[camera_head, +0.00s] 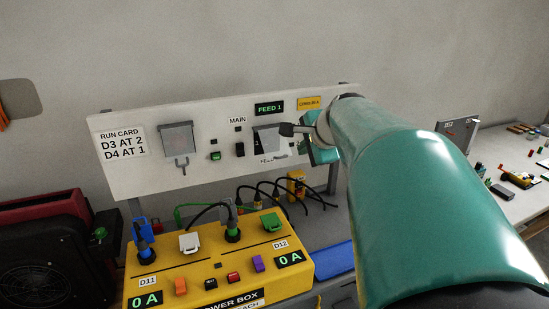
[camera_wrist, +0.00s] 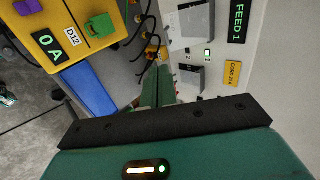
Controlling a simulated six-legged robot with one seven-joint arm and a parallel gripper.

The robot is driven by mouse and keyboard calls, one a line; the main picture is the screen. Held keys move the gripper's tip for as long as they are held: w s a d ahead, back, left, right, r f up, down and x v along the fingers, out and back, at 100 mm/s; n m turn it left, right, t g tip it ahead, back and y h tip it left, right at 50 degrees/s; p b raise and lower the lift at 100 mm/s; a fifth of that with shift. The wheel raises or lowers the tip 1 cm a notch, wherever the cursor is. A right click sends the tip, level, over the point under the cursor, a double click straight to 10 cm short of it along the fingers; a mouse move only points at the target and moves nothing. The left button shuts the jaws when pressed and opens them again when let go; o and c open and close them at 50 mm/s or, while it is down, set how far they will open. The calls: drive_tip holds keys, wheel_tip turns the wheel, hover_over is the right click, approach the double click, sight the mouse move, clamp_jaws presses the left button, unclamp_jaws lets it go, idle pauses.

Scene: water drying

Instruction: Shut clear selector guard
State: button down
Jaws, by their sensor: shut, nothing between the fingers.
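A pale see-through guard (camera_head: 267,139) sits on the white panel below the FEED 1 sign. My gripper (camera_head: 312,152) is right of the guard in the head view, partly hidden by my arm.
A second grey cover (camera_head: 177,138) is on the panel's left, with a green button (camera_head: 215,156) and a black switch (camera_head: 240,149) between. Below stands a yellow power box (camera_head: 200,262) with plugs and cables. A blue case (camera_head: 335,257) lies beside it.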

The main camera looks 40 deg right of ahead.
drive_tip(key=r, duration=0.2)
approach(283, 157)
drive_tip(key=x, duration=0.7)
drive_tip(key=shift+s, duration=0.1)
drive_tip(key=s+f+x, duration=0.1)
drive_tip(key=x, duration=1)
drive_tip(key=shift+s+a+f, duration=0.15)
drive_tip(key=shift+a+f, duration=0.05)
drive_tip(key=shift+f, duration=0.05)
idle(0.3)
